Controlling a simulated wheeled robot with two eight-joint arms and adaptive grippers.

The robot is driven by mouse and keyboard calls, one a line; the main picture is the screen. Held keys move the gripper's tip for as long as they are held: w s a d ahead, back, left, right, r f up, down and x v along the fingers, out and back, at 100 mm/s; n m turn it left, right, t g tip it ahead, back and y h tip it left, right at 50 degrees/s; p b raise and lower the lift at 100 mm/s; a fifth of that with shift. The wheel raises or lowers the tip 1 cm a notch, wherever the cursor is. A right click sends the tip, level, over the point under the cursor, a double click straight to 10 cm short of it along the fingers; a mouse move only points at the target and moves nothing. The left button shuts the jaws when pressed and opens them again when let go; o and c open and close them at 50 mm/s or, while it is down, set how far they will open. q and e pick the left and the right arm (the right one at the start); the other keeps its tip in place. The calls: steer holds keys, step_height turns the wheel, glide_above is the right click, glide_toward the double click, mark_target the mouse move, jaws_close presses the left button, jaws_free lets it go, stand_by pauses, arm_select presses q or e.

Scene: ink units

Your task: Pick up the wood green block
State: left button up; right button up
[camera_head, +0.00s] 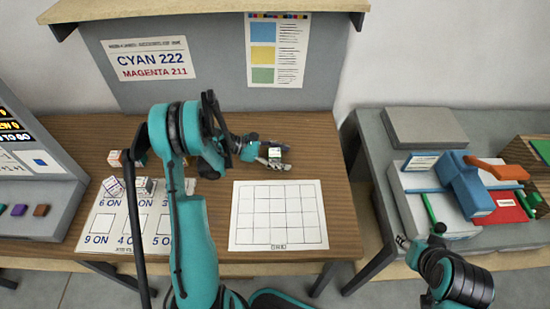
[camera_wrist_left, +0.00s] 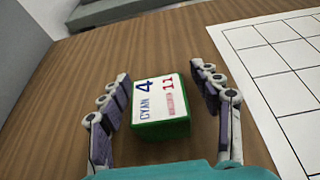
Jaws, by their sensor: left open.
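The green block (camera_wrist_left: 161,128) sits on the wooden table in the left wrist view. My left gripper (camera_wrist_left: 167,92) is open, with one finger on each side of the block and a gap showing on both sides. In the head view the left gripper (camera_head: 276,154) is above the table, behind the white grid sheet, with the block (camera_head: 277,152) partly hidden between its fingers. My right gripper (camera_head: 403,242) is at the lower right, far from the block, and too small to judge.
A white grid sheet (camera_head: 278,215) lies in front of the block. A sheet with printed numbers (camera_head: 110,225) and several small blocks (camera_head: 114,186) are at the left. A grey side table (camera_head: 424,128) with a blue device (camera_head: 465,185) stands at the right.

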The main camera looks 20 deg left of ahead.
arm_select(q)
steer(key=shift+r, duration=0.1)
steer(key=shift+c, duration=1.3)
steer(key=c, duration=1)
steer(key=shift+c, duration=0.3)
